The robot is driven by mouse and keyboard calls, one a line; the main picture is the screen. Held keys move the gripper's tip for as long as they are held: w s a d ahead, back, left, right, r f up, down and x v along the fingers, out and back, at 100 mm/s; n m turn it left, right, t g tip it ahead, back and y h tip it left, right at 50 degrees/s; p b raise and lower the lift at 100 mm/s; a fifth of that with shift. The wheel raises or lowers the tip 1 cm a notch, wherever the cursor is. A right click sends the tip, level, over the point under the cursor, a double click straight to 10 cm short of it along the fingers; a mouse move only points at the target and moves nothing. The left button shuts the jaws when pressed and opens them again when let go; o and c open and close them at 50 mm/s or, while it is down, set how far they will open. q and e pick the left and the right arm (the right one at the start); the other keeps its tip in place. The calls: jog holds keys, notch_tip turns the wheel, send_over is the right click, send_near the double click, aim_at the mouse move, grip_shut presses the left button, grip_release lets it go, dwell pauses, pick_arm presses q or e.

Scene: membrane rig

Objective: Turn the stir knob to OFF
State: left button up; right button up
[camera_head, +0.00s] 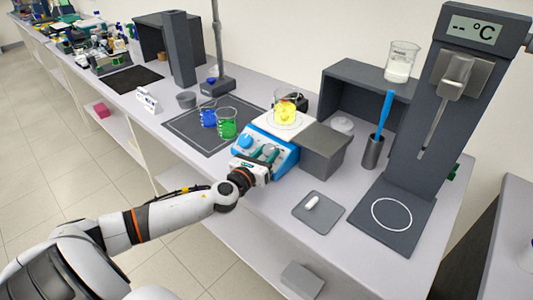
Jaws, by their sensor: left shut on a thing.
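A blue and white hotplate stirrer (285,151) stands near the front edge of the bench, its front panel toward me. A blue knob (246,142) shows at the left of the panel, clear of my gripper. My left gripper (264,153) is at the right part of the panel, shut on a knob there, which I take as the stir knob. The fingers mostly hide that knob, and its pointer and markings cannot be read. A beaker of yellow liquid (285,113) sits on the stirrer's white top plate. My right gripper is not in view.
A grey block (322,150) stands right beside the stirrer. Beakers of blue (208,117) and green liquid (227,127) stand on a dark mat behind left. A small tray (318,213) with a white bar and a tall grey stand (432,130) are to the right.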

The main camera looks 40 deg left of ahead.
pick_arm(q)
jog(key=shift+d+r+n+g+y+p, duration=0.2)
jog(key=shift+n+g+y+p, duration=0.2)
jog(key=shift+n+y+p, duration=0.9)
jog(key=shift+d+r+n+g+y+p, duration=0.15)
jog(key=shift+n+g+y+p, duration=0.25)
jog(key=shift+n+y+p, duration=0.85)
jog(key=n+g+y+p, duration=0.2)
jog(key=n+p, duration=0.1)
jog(key=n, duration=0.1)
jog(key=shift+w, duration=0.15)
jog(key=shift+f+n+g+y+p, duration=0.1)
jog(key=shift+n+g+y+p, duration=0.7)
jog(key=shift+n+g, duration=0.35)
jog(key=o, duration=1)
